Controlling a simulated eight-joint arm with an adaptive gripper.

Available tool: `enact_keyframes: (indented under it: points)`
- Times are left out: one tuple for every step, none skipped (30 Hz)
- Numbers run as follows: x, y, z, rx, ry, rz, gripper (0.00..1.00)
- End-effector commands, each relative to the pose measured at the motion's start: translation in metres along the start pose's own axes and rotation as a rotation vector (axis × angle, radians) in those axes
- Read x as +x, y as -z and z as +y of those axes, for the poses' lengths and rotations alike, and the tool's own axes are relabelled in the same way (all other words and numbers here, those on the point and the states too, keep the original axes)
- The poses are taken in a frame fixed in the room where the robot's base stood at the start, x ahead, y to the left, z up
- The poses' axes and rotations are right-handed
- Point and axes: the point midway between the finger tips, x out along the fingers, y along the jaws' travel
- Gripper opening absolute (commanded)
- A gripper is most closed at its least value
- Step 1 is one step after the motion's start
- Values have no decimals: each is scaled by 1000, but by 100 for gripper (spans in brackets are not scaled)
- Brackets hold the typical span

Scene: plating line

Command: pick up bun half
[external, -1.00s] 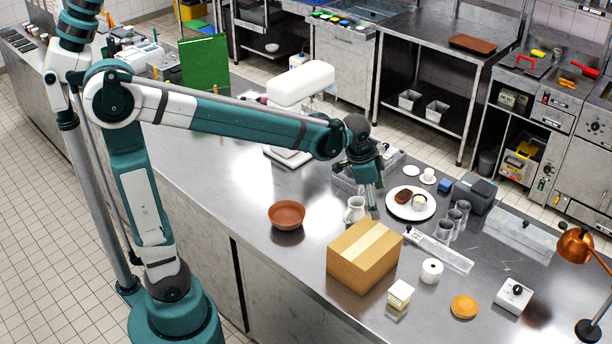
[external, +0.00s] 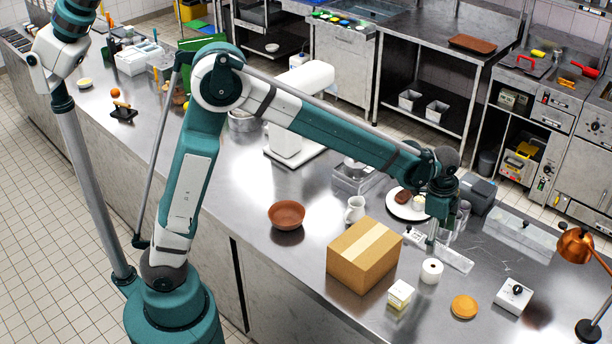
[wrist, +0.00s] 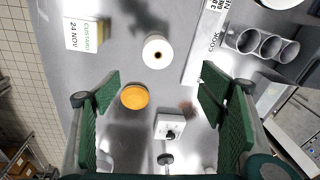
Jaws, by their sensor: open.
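The bun half (external: 464,307) is a round, flat, orange-brown piece lying on the steel counter near its front right part. In the wrist view the bun half (wrist: 135,96) shows whole, near the left finger's tip and left of the middle of the jaws. My gripper (external: 432,242) points down above the counter, behind the white roll and apart from the bun half. In the wrist view my gripper (wrist: 158,92) has its two green fingers wide apart, with nothing held between them.
The white roll (external: 431,270), the custard box (external: 400,293) and a dial box (external: 514,295) stand around the bun half. A cardboard box (external: 364,257) is to the left. Metal cups (wrist: 270,45) stand close to my gripper. A copper lamp (external: 577,246) is at right.

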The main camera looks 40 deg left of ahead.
Motion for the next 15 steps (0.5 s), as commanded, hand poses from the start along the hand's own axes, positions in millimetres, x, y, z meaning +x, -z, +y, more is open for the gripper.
enact_keyframes:
  points:
    - [5,14,3,28,-7,-5,70]
    - [8,20,4,42,-12,-8,70]
    - [13,28,7,62,-18,-13,70]
    - [17,35,8,78,-22,-15,70]
    - [20,41,10,93,-26,-18,70]
    - [25,50,13,113,-32,-22,70]
    - [29,56,15,128,-37,-26,70]
    - [33,62,18,144,-41,-29,70]
    - [38,71,21,164,-47,-33,70]
    - [42,76,24,179,-51,-36,70]
    - [46,83,26,195,-56,-38,70]
    - [52,90,30,215,-62,-43,70]
    - [56,97,33,230,-66,-46,70]
    - [60,103,35,246,-71,-49,70]
    - [65,110,39,264,-76,-52,70]
